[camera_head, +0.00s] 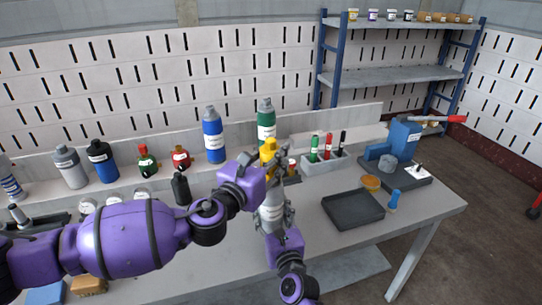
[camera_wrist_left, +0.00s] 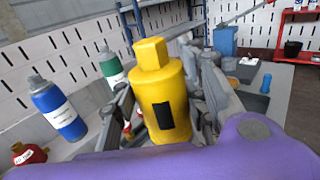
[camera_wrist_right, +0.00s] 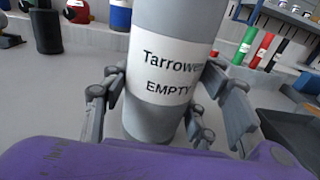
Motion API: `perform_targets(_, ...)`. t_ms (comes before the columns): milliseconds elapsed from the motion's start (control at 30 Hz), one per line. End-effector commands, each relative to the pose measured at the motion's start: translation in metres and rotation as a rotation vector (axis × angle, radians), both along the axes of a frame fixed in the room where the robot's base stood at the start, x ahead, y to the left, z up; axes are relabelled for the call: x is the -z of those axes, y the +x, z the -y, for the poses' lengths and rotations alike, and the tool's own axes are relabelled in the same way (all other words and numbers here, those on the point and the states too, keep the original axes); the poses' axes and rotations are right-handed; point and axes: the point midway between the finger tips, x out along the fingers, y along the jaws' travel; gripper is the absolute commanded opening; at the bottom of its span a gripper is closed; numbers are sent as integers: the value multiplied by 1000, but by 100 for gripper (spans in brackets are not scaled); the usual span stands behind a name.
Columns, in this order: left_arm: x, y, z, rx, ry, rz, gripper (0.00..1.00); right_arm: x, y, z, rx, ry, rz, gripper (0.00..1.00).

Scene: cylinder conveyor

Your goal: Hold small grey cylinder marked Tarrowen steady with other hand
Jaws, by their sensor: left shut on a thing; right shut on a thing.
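The small grey cylinder (camera_head: 270,208) stands upright near the middle of the table. In the right wrist view its white label on the cylinder (camera_wrist_right: 165,68) reads "Tarrowen" and "EMPTY". My right gripper (camera_head: 273,222) is shut around its body, one finger on each side; it also shows in the right wrist view (camera_wrist_right: 160,105). A yellow cap-like piece (camera_head: 268,152) with a narrower faceted top sits at the cylinder's upper end. My left gripper (camera_head: 268,163) is shut on this yellow piece (camera_wrist_left: 160,85), which bears a black patch. The joint between yellow piece and cylinder is hidden.
Blue (camera_head: 213,140) and green (camera_head: 266,118) cylinders stand behind. Several bottles and cylinders line the back left. A grey holder (camera_head: 325,163) with small tubes, a dark tray (camera_head: 352,209) and a blue device (camera_head: 402,138) are at right. The front right table is clear.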

Motion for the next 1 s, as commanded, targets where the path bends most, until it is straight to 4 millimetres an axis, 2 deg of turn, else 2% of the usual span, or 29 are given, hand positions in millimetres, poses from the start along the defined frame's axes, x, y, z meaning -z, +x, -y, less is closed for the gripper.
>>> perform_targets(333,0,1,-2,-37,2,3,3,0,0,2,3,0,0,23)
perform_targets(800,1,1,0,-485,1,-2,3,0,0,2,3,0,1,23)
perform_targets(1000,0,1,-3,-534,5,0,3,0,0,2,4,-1,1,23)
